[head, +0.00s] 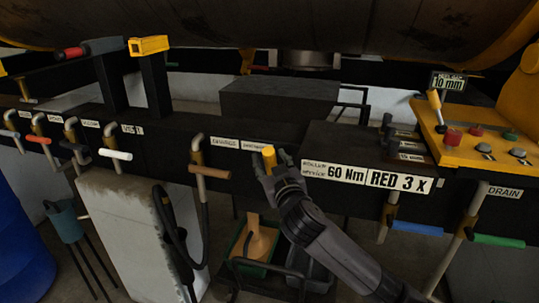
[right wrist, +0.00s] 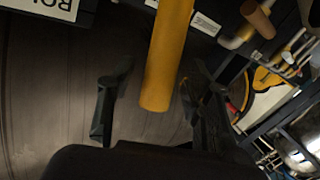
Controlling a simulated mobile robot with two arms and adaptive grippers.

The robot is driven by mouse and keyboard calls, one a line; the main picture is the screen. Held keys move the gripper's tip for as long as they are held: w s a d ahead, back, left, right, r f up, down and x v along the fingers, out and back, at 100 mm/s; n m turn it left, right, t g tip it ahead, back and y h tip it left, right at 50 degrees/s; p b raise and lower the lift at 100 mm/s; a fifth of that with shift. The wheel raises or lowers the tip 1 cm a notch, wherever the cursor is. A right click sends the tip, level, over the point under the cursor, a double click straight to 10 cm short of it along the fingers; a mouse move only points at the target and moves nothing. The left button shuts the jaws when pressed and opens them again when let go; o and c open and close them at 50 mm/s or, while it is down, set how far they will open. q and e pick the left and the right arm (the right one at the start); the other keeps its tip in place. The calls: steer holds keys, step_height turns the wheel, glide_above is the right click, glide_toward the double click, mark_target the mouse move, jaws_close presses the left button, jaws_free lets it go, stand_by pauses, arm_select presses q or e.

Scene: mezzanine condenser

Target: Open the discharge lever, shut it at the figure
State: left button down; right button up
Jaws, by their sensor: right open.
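A yellow cylindrical handle (head: 268,157) stands out from the black beam, beside a small label (head: 253,147) too small to read surely. I cannot tell for certain that it is the discharge lever. My right gripper (head: 273,175) is at this handle. In the right wrist view the yellow handle (right wrist: 167,55) reaches down between the two spread fingers of the right gripper (right wrist: 150,100), with gaps at both sides. The handle's root is out of that view. My left gripper is not in view. No gauge figure is readable.
A brown-handled lever (head: 209,171) is just left; white- (head: 115,154) and blue-handled (head: 417,228) levers line the beam. Signs read 60 Nm (head: 346,174) and RED 3 X (head: 399,181). A yellow control panel (head: 468,151) is at right. A green tray (head: 250,267) lies below.

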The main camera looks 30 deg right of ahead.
steer(key=shift+x, duration=0.8)
steer(key=shift+c, duration=0.2)
jaws_close()
